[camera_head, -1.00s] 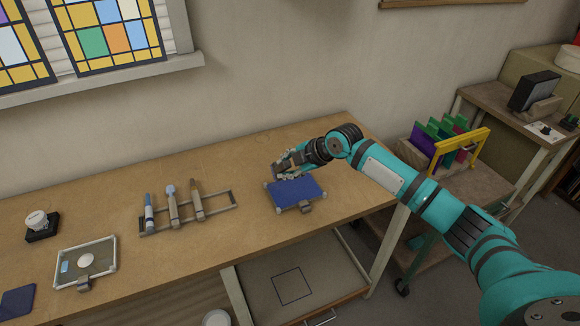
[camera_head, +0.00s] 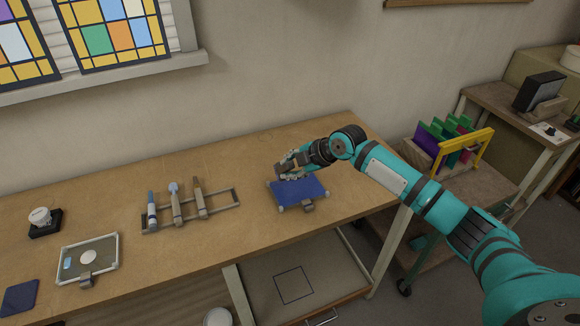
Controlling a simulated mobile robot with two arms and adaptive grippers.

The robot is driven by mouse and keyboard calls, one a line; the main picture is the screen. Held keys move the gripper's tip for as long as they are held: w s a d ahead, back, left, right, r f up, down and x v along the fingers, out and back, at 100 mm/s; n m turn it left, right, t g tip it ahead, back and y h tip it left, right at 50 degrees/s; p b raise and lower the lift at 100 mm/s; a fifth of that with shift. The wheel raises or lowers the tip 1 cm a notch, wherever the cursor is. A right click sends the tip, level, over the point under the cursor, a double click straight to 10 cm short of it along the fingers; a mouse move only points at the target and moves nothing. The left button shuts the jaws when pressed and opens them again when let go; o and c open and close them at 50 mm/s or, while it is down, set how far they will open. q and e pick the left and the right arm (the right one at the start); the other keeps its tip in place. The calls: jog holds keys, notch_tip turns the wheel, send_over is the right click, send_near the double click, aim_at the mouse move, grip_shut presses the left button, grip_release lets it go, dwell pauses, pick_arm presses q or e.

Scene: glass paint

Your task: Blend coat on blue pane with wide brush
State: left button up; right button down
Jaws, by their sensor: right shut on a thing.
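The blue pane (camera_head: 304,191) lies flat in a small holder with light corner pieces on the right part of the workbench. My right gripper (camera_head: 287,172) is at the pane's back left edge, low over it. It is shut on a small brownish thing, which looks like the wide brush (camera_head: 281,168); the fingers hide much of it. I cannot tell whether its bristles touch the pane. My left gripper is not in view.
A rack (camera_head: 217,213) with several upright tools stands left of the pane. Farther left are a framed tray (camera_head: 103,251) with a white disc, a dark-based pot (camera_head: 42,222) and a dark blue cloth (camera_head: 19,297). A cart (camera_head: 470,184) with coloured panes stands right of the bench.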

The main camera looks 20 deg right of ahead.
jog(key=shift+f, duration=0.25)
jog(key=shift+a, duration=0.1)
jog(key=shift+a, duration=1.05)
jog(key=shift+p, duration=0.3)
notch_tip(320, 180, up, 5)
jog(key=p, duration=0.3)
jog(key=shift+p, duration=0.4)
